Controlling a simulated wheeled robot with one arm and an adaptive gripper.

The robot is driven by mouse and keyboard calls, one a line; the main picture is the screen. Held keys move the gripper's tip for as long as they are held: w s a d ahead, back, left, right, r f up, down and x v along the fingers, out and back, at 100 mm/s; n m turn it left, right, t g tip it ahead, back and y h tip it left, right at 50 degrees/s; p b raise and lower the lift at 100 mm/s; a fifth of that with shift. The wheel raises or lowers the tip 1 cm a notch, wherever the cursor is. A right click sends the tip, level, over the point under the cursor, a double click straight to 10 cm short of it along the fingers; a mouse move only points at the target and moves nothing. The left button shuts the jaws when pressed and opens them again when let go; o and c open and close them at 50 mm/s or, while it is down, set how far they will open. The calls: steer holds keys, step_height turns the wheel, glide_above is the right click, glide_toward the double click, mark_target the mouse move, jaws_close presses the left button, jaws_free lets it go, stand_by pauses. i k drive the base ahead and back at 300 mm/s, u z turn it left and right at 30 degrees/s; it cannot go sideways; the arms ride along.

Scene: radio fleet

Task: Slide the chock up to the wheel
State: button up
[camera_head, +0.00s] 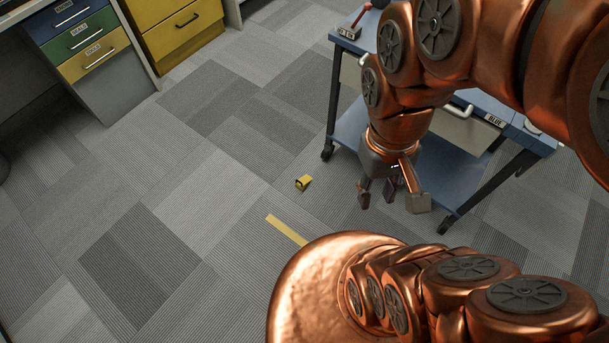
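A small yellow chock (303,183) with a dark face lies on the carpet left of the blue cart (352,125). The cart's near left caster wheel (327,153) is up and to the right of the chock, with a clear gap between them. Another caster wheel (446,226) is at the cart's near right leg. My gripper (391,199) points down in front of the cart, right of the chock and apart from it. Its fingers are spread and it looks open; a dark part shows between them. I cannot tell its exact height above the floor.
A yellow tape strip (286,229) lies on the carpet below the chock. Drawer cabinets (88,45) stand at the upper left. The carpet left of the chock is clear. My copper arm covers part of the cart.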

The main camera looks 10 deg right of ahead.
mark_target(304, 179)
steer(key=k, duration=0.6)
steer(key=z, duration=0.15)
steer(key=i, duration=0.7)
steer(key=u, duration=0.65)
steer(key=i, duration=0.45)
steer(key=u, duration=0.35)
